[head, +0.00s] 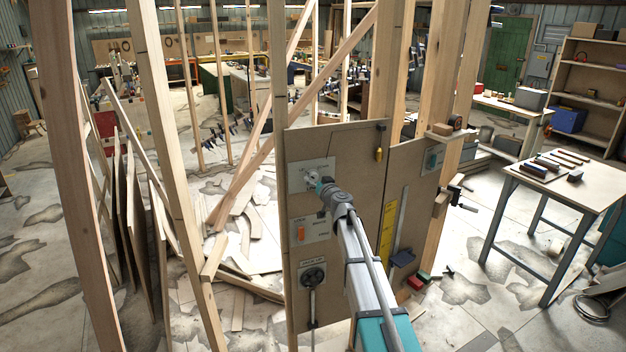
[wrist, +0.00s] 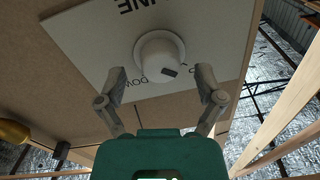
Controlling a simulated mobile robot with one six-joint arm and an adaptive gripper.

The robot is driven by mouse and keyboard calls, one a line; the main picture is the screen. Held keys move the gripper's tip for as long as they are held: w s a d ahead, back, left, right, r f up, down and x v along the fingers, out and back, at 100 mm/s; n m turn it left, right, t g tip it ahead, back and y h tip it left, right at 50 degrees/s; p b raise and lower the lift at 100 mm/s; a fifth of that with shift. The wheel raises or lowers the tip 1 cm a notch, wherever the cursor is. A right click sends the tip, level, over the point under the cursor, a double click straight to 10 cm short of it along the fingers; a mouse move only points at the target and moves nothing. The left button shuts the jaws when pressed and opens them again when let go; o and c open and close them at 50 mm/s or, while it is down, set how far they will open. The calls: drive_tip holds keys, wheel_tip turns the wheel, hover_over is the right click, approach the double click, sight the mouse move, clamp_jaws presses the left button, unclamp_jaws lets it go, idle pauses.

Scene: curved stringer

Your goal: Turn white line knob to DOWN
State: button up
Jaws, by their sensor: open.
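The white line knob (wrist: 160,50) is a round white knob with a short dark mark on its lower right face in the wrist view. It sits on a pale label plate (wrist: 85,40) with upside-down lettering ending in "INE" and a partly covered word starting "DO" near the left finger. My gripper (wrist: 160,76) is open, with one finger on each side of the knob's near end. I cannot tell whether the fingers touch it. In the head view my gripper (head: 323,187) is at the upper plate (head: 300,181) on the panel, and the knob is mostly hidden.
Below on the same brown panel (head: 340,155) are a plate with an orange switch (head: 300,234) and a black round control (head: 313,276). A yellow-handled tool (head: 379,154) hangs to the right. Timber studs (head: 165,120) stand at left. A workbench (head: 560,182) stands at right.

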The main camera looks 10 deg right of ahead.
drive_tip(key=shift+w+a, duration=0.15)
drive_tip(key=shift+w, duration=0.4)
drive_tip(key=c, duration=1)
drive_tip(key=shift+a, duration=0.35)
drive_tip(key=shift+c, duration=0.7)
drive_tip(key=shift+d, duration=0.3)
